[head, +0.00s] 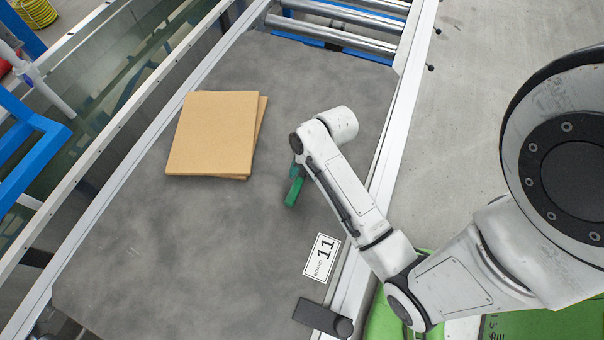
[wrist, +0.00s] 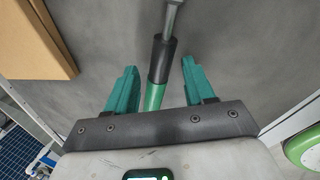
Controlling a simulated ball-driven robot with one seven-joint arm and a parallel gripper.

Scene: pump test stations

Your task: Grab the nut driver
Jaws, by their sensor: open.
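The nut driver (wrist: 155,92) lies on the grey board, with a green and black handle and a metal shaft pointing up the wrist view. The lower end of the handle is hidden behind the gripper body. I cannot tell how far the fingers are above the handle.
A stack of flat cardboard (head: 212,135) lies left of the nut driver, its edge also in the wrist view (wrist: 35,40). The lower left of the board is clear.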

